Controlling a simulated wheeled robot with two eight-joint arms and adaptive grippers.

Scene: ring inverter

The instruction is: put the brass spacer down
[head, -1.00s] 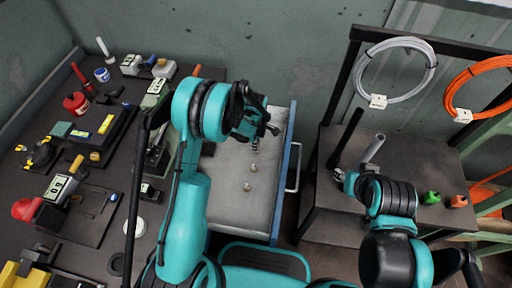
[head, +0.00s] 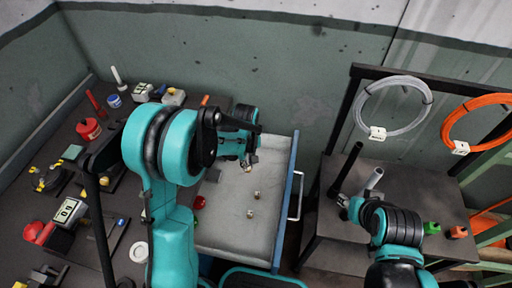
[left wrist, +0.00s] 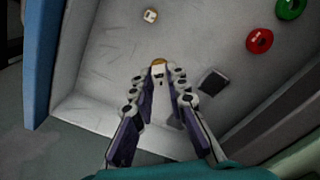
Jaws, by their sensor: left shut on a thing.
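The brass spacer (left wrist: 158,63) shows as a small gold piece between the fingertips in the left wrist view. My left gripper (left wrist: 160,72) is shut on it, over the pale floor of the open drawer (left wrist: 95,75). In the head view my left gripper (head: 246,164) is over the far part of the drawer (head: 225,228), and the spacer is too small there to make out clearly. I cannot tell whether the spacer touches the drawer floor. My right gripper (head: 345,202) is by the side table; its fingers are too small to read.
Two small pale pieces (head: 257,194) (head: 250,213) lie in the drawer.

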